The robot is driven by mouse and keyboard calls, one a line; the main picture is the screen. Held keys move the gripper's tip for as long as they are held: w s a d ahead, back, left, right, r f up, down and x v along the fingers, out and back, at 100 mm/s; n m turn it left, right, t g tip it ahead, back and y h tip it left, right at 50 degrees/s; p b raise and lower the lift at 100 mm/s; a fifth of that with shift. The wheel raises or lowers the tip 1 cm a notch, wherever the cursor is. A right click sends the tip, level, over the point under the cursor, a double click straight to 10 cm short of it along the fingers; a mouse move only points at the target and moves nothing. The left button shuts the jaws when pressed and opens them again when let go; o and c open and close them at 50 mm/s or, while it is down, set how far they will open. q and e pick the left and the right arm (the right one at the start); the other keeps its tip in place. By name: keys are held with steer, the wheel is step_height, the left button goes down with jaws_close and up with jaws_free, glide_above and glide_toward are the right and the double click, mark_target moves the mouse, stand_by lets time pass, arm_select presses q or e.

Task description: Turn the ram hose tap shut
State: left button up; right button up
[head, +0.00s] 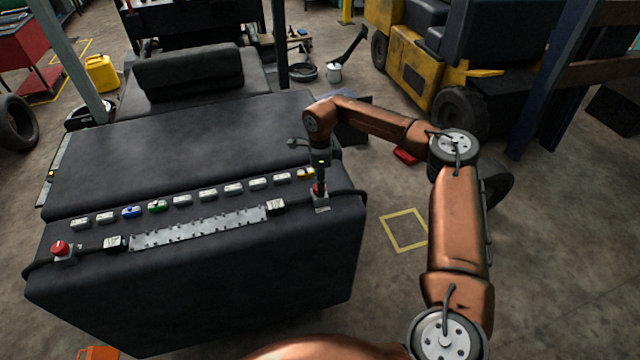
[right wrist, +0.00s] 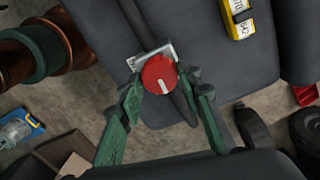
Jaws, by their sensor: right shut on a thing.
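A red round tap knob (right wrist: 158,72) with a short white pointer mark sits on a grey metal body (head: 321,203) at the right end of the forklift's dark rear deck. A black hose runs through this body. My right gripper (head: 320,187) comes down on the knob from above. In the right wrist view its green fingers (right wrist: 165,84) stand on either side of the knob, shut on it. The white mark slants toward the lower right there. A second red tap (head: 61,248) sits at the deck's left end. My left gripper is not in view.
A row of small blocks, including a blue one (head: 132,211) and a green one (head: 156,206), crosses the deck. A yellow tag (right wrist: 238,18) lies near the gripped tap. A perforated metal strip (head: 200,229) runs in front. A yellow forklift (head: 412,60) stands behind; floor at right is open.

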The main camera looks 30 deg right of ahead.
steer(key=m, duration=0.4)
steer(key=shift+m, duration=0.3)
steer(key=m, duration=0.4)
steer(key=shift+r+m, duration=0.1)
steer(key=shift+m, duration=0.2)
steer(key=m, duration=0.3)
steer(key=shift+a+m, duration=0.1)
steer(key=shift+m, duration=2.5)
steer(key=o, duration=1.2)
steer(key=shift+c, duration=0.2)
step_height(320, 180, up, 12)
